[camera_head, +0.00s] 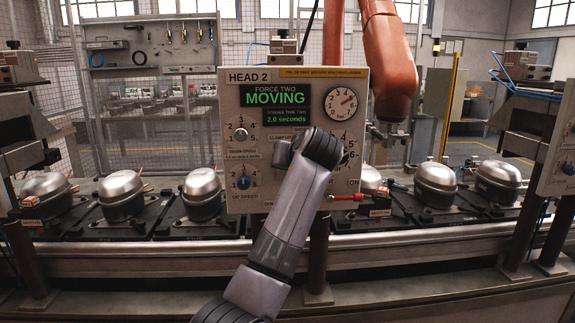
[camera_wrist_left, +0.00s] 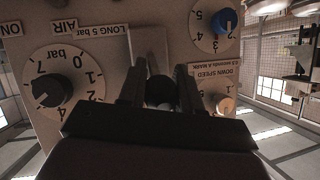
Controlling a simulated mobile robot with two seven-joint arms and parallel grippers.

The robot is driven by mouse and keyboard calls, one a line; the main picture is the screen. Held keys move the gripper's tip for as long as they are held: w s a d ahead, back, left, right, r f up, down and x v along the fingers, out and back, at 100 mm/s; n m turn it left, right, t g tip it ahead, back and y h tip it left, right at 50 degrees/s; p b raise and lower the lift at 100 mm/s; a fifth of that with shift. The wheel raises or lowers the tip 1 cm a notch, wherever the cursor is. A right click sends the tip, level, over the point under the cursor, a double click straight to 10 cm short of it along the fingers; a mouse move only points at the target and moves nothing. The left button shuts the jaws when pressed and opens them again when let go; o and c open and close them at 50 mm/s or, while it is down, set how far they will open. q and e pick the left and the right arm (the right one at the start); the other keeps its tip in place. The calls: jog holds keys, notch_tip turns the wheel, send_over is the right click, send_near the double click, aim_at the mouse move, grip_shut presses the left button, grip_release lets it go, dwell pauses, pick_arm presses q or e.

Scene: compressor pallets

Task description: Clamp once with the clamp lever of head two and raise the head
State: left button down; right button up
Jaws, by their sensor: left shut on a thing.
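The head two panel (camera_head: 262,100) faces me, its green display (camera_head: 275,97) reading "FORCE TWO MOVING" and "STROKE TIME TWO 2.0 seconds". My left arm reaches up across the panel's lower right, and its wrist hides the clamp label and what is under it. In the left wrist view, the picture is upside down, and my left gripper (camera_wrist_left: 160,75) is shut on a dark round knob (camera_wrist_left: 160,90), apparently the clamp lever's end. The head itself is mostly hidden behind the panel. My right gripper is not in view.
A pressure gauge (camera_head: 342,102), a pale down-speed knob (camera_head: 240,133) and a blue up-speed knob (camera_head: 243,182) sit on the panel. A red handle (camera_head: 345,197) juts at lower right. Silver compressors (camera_head: 122,192) line the conveyor (camera_head: 180,262). An orange robot arm (camera_head: 388,60) hangs behind.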

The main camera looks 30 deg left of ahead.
pick_arm(q)
jog(key=shift+r, duration=0.15)
jog(key=c, duration=0.8)
grip_release()
jog(key=shift+b+v, duration=0.9)
jog(key=shift+v, duration=2.65)
